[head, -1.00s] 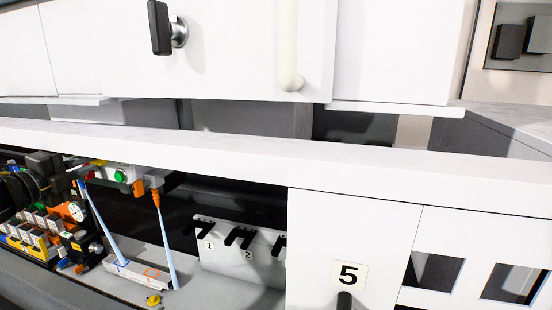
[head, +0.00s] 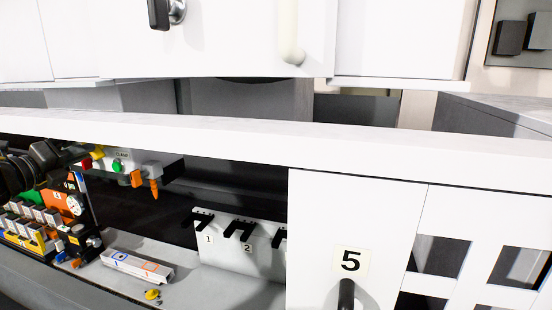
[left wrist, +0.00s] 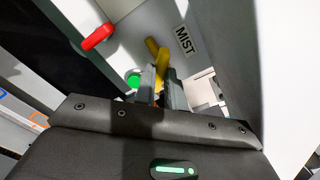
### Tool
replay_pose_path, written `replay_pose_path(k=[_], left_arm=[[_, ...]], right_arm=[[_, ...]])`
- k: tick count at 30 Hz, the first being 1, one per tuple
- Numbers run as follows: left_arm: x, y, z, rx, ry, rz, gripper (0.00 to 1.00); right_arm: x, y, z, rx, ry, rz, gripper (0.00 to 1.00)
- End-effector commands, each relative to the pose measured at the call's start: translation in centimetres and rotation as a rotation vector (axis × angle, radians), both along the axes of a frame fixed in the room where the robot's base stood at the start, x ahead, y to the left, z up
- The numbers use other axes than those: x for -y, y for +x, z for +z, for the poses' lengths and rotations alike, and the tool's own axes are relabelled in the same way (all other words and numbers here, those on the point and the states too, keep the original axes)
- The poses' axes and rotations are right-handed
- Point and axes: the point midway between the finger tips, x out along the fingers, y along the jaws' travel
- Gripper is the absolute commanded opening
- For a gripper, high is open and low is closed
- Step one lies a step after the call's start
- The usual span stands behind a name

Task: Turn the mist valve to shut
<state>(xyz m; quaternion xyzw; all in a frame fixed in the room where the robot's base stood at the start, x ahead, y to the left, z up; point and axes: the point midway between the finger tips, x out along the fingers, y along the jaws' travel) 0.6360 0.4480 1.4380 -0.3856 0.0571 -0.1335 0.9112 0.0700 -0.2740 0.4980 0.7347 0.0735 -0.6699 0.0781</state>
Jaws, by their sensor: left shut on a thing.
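The yellow mist valve lever (left wrist: 157,52) is beside the "MIST" label (left wrist: 185,40) in the left wrist view. My left gripper (left wrist: 160,82) is shut on this lever, with a finger on each side of it. In the head view, the lever is a small yellow spot (head: 97,152) at the left end of the valve panel, where my left gripper (head: 80,154) reaches it. The fingers hide part of the lever. My right gripper is not in view.
A red lever (left wrist: 98,37) and a green button (left wrist: 133,80) are close to the gripper. Orange nozzles (head: 154,188) hang from the panel. Below lies a block (head: 137,266) with blue and orange squares. A numbered rack (head: 240,245) stands right of it. A white ledge (head: 230,138) runs above.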

Motion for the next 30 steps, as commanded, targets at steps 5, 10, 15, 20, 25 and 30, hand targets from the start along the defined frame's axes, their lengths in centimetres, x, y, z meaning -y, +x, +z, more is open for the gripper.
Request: replay_pose_path(k=[5,10,15,20,25,30], left_arm=[[-0.2,0.0,0.2,0.013,0.032,0.005,0.0],[-0.1,0.0,0.2,0.015,0.032,0.004,0.0],[-0.1,0.0,0.1,0.062,0.186,0.003,0.0],[-0.1,0.0,0.2,0.117,0.367,0.003,0.0],[-0.1,0.0,0.3,0.131,0.414,0.003,0.0],[-0.1,0.0,0.3,0.131,0.414,0.003,0.0]], right_arm=[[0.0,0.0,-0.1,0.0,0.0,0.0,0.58],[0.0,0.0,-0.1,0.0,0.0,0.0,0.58],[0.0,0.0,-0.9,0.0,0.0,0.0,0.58],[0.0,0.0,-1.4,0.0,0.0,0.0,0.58],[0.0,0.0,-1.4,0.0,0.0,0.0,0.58],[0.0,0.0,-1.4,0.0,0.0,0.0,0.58]])
